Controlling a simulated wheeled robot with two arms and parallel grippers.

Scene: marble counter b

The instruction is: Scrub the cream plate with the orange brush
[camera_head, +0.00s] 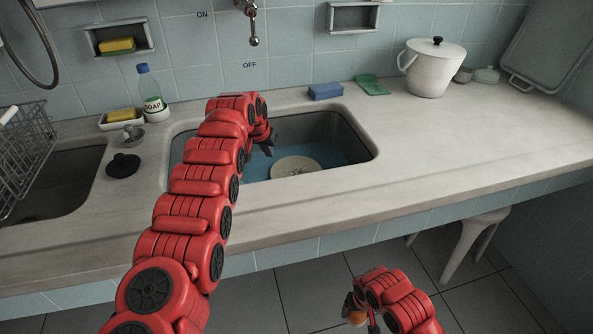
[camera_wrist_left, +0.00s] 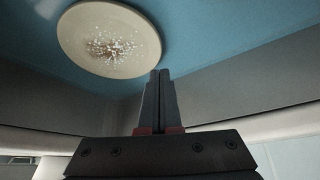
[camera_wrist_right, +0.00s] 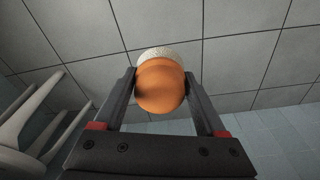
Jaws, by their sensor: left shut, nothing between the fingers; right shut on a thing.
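The cream plate (camera_head: 296,167) lies in the blue-bottomed sink, with pale specks at its middle. It also shows at the upper left of the left wrist view (camera_wrist_left: 80,30). My left gripper (camera_head: 267,150) reaches into the sink beside the plate. Its fingers are shut and empty in the left wrist view (camera_wrist_left: 158,75), apart from the plate. My right gripper (camera_head: 360,312) is low in front of the counter, over the floor. It is shut on the orange brush (camera_wrist_right: 160,86), whose white bristles (camera_wrist_right: 156,54) point away from the wrist.
The sink (camera_head: 350,140) has raised counter rims around it. A soap bottle (camera_head: 152,93), a yellow sponge (camera_head: 122,115) and a black stopper (camera_head: 123,165) are left of it. A blue sponge (camera_head: 325,91) and white pot (camera_head: 431,68) stand behind. The counter's right side is clear.

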